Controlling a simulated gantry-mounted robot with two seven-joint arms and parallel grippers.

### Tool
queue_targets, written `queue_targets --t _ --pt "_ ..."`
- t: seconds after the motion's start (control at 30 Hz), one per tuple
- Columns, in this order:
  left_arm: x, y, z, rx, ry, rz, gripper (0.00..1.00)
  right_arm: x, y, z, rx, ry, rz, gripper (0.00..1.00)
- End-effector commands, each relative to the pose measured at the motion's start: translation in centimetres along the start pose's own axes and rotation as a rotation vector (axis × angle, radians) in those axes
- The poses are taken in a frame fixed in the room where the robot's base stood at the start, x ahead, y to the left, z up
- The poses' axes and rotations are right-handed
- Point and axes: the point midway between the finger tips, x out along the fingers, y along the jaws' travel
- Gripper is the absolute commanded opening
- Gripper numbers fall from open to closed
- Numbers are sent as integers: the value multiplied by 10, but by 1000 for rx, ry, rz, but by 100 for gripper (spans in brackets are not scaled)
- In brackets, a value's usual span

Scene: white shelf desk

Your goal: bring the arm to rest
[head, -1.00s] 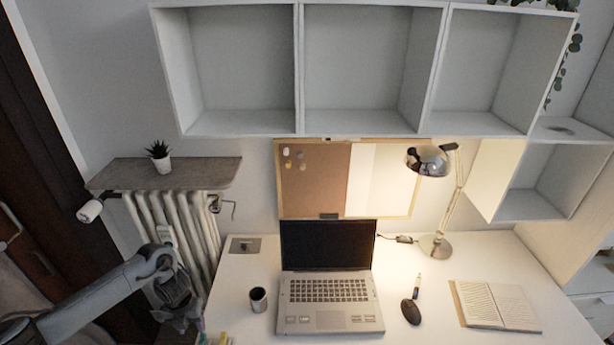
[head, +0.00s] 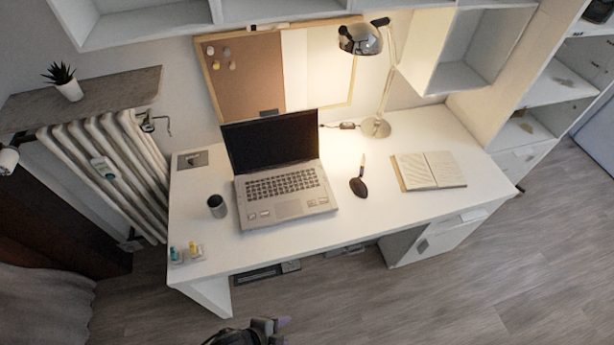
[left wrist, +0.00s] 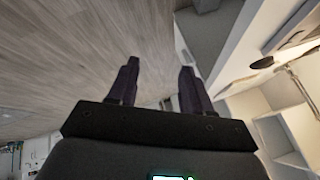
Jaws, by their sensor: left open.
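My left gripper (head: 268,326) shows at the bottom edge of the head view, over the floor in front of the white desk (head: 420,207). Only part of it is in the picture, and it looks dark. In the left wrist view its two dark fingers (left wrist: 159,72) stand apart with nothing between them, so it is open and empty. It is clear of the desk. My right gripper is in neither view.
The desk holds a laptop (head: 285,192), a dark cup (head: 217,206), a mouse (head: 358,187), an open book (head: 430,171) and a lamp (head: 376,126). Small coloured items (head: 186,253) stand at its front left corner. The wooden floor (head: 400,310) in front is clear.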

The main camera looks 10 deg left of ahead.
Motion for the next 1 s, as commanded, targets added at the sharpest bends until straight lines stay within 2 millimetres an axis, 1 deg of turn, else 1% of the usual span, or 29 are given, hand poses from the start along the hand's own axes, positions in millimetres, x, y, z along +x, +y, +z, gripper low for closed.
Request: queue_targets --t 0.03,0.07,0.1,0.17,0.23,0.3,0.33,0.37,0.4,0.43,0.47,0.5,0.57,0.67,0.77,0.9,1.0 --pt "-20 -14 6 -174 -53 -44 50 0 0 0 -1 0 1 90" --pt "-32 -21 13 -274 -88 -67 50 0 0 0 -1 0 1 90" --pt "-48 -31 22 -405 -128 -99 50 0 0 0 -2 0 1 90" --pt "-72 -44 35 -586 -179 -142 50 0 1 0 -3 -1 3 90" --pt "-100 -58 49 -788 -227 -191 50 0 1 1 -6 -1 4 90" --pt "-124 -60 62 -993 -278 -215 50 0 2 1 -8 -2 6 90" --pt "-131 -57 65 -1076 -297 -213 50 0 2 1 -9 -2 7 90" --pt "-134 -50 69 -1162 -328 -200 50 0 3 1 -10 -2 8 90" --pt "-134 -39 74 -1256 -372 -178 50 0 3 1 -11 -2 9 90" --pt "-138 -41 71 -1289 -373 -184 50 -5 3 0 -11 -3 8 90" --pt "-153 -49 64 -1277 -368 -185 50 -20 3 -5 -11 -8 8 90" --pt "-162 -53 59 -1272 -367 -185 50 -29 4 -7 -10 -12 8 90" --pt "-174 -58 54 -1270 -367 -185 50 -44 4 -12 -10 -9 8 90" --pt "-196 -68 43 -1268 -367 -185 50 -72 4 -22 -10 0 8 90" --pt "-223 -79 30 -1266 -367 -184 50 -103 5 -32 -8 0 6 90" --pt "-264 -97 10 -1265 -367 -184 50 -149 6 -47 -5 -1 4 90" --pt "-289 -108 -1 -1264 -367 -184 50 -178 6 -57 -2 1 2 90"
